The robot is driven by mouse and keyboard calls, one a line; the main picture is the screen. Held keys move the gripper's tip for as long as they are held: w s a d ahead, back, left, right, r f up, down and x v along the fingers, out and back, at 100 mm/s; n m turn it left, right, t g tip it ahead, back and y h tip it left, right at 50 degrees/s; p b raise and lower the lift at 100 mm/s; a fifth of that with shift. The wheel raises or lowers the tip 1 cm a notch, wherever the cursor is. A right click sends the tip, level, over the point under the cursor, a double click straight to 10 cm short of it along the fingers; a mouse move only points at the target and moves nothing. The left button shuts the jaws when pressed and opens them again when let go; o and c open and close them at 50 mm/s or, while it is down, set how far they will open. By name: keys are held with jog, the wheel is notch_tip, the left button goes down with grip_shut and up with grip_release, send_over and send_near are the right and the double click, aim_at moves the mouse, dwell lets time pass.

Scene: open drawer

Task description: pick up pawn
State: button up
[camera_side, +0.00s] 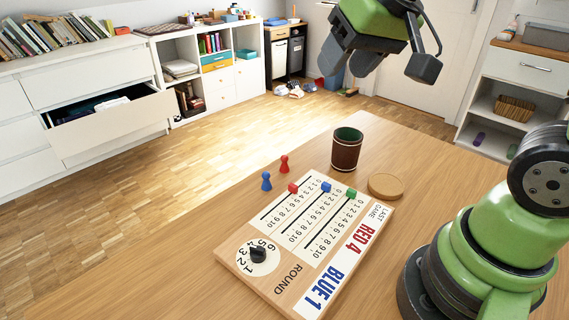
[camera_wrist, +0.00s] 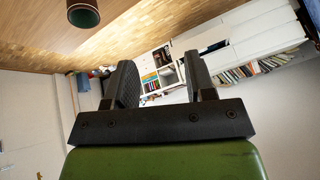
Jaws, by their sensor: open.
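A blue pawn (camera_side: 266,181) and a red pawn (camera_side: 284,164) stand upright on the wooden table, just off the far left edge of the scoreboard (camera_side: 262,240). They are close together but apart. My gripper (camera_side: 375,62) is high above the far side of the table, well away from both pawns. In the wrist view my gripper (camera_wrist: 165,82) has its two fingers apart with nothing between them. The wrist view shows no pawn.
A dark red cup (camera_side: 346,149) stands behind the board, also at the top of the wrist view (camera_wrist: 83,12). A round wooden disc (camera_side: 385,186) lies to its right. Red, blue and green markers sit on the board. The table's left part is clear. An open drawer (camera_side: 110,122) is beyond.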

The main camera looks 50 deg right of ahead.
jog(key=h, duration=0.1)
send_near(285, 156)
jog(key=shift+n+g, duration=0.7)
jog(key=shift+n, duration=0.1)
jog(key=w+f, duration=0.1)
jog(key=f, duration=0.1)
jog(key=w+d+f, duration=0.1)
jog(key=w, duration=0.1)
jog(key=shift+f, duration=0.4)
jog(key=shift+a+x, duration=0.15)
jog(key=shift+x, duration=1.3)
jog(key=shift+a+x, duration=0.15)
jog(key=shift+x, duration=1.35)
jog(key=shift+c, duration=0.5)
grip_shut()
